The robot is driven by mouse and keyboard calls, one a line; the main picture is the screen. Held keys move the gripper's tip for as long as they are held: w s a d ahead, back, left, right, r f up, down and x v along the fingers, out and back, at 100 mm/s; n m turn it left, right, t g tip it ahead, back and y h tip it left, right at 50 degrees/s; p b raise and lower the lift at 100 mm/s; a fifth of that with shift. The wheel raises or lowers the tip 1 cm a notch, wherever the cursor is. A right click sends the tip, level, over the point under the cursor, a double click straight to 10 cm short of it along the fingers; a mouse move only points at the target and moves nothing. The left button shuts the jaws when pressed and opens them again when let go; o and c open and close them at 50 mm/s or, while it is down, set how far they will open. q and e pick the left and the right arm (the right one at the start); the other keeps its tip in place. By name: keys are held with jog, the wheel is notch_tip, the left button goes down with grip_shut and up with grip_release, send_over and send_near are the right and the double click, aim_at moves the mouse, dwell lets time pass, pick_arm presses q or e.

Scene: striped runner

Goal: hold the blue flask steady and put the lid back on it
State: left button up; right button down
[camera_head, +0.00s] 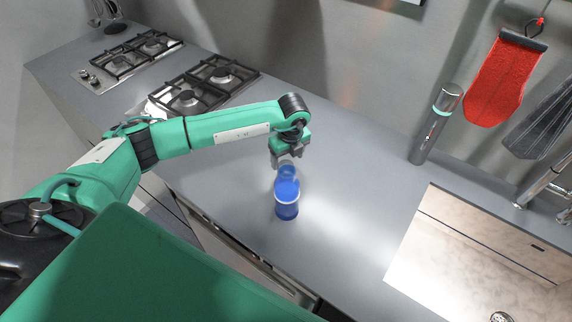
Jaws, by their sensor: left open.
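The blue flask (287,200) stands upright on the grey counter, near its front edge, with a pale band around its middle. Its top end looks paler and see-through, and I cannot tell whether that is the flask's neck or a lid. No separate lid can be made out on the counter. My left gripper (286,161) points down just above the flask's top, with its fingers apart. I cannot tell whether the fingers touch the flask. My right gripper is not in view.
The counter (350,190) is clear around the flask. A sink (480,245) with a tap lies at the right. A grey cylinder (434,128) stands at the wall. Gas hobs (190,98) are at the left. A red mitt (505,80) hangs on the wall.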

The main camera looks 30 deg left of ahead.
pick_arm(q)
jog(key=shift+a+f+p, duration=0.15)
jog(key=shift+f+p, duration=0.2)
jog(key=shift+f, duration=0.6)
jog(key=shift+a+f+p, duration=0.1)
jog(key=shift+f+p, duration=0.2)
jog(key=shift+f, duration=0.6)
jog(key=c, duration=1)
